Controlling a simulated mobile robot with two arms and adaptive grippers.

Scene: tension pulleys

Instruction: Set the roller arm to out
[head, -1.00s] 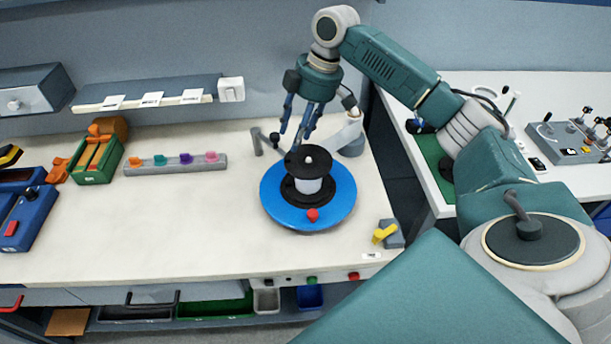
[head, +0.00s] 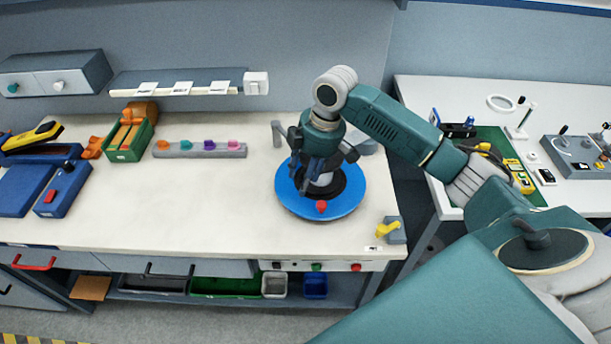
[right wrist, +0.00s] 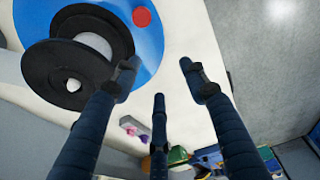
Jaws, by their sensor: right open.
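A blue disc (head: 350,196) with a red knob (head: 321,206) lies on the white bench and carries a black spool (head: 328,190) with a pale core. The disc (right wrist: 150,35) and spool (right wrist: 72,75) also show at the upper left of the right wrist view. A grey post (head: 278,133) stands behind the disc. I cannot tell for sure which part is the roller arm; my right gripper and arm hide much of that area. My right gripper (head: 318,172) is open and empty, pointing down in front of the spool in the head view; its fingers (right wrist: 160,78) are spread beside the spool. My left gripper is out of view.
A yellow lever on a grey block (head: 391,230) sits at the bench's front right corner. A grey rail with coloured knobs (head: 200,149) and a green box (head: 130,139) lie to the left. The middle left of the bench is clear.

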